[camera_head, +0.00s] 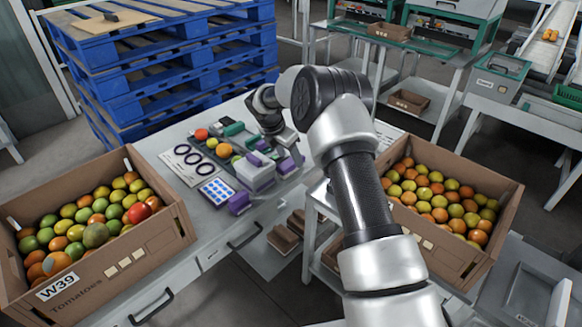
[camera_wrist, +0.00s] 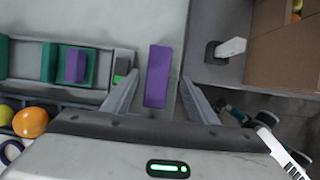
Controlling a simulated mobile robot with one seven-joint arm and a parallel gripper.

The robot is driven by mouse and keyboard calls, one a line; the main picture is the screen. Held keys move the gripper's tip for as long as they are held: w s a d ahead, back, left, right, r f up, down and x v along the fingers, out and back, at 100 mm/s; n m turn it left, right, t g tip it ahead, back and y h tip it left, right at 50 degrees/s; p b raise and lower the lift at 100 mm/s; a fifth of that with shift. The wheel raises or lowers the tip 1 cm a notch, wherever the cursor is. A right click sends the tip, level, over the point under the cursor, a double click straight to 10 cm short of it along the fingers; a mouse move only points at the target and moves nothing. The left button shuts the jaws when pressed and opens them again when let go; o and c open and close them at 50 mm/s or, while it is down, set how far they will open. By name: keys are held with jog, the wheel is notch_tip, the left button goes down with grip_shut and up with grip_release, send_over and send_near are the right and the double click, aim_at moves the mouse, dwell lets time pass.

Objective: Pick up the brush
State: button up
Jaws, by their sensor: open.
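A purple oblong block (camera_wrist: 158,75) lies on the grey table between my gripper's two fingers in the wrist view. It may be the brush, but no bristles show, so I cannot tell for sure. My gripper (camera_wrist: 158,82) is open, with one finger on each side of the block and a gap on both sides. In the head view my gripper (camera_head: 287,150) is over the right part of the table, close to a purple piece (camera_head: 286,166), and my arm hides part of that area.
A grey tray (camera_wrist: 95,97) with green and purple blocks lies left of the gripper. Cardboard tomato crates stand left (camera_head: 165,240) and right (camera_head: 490,250). In the wrist view a white piece with a dark end (camera_wrist: 230,48) lies near the right crate (camera_wrist: 285,50). Blue pallets (camera_head: 150,60) stand behind.

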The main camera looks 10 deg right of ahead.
aim_at(291, 161)
jog(key=shift+x, duration=1.95)
jog(key=shift+w+a+f, duration=0.1)
jog(key=shift+a+f, duration=0.15)
jog(key=c, duration=1.2)
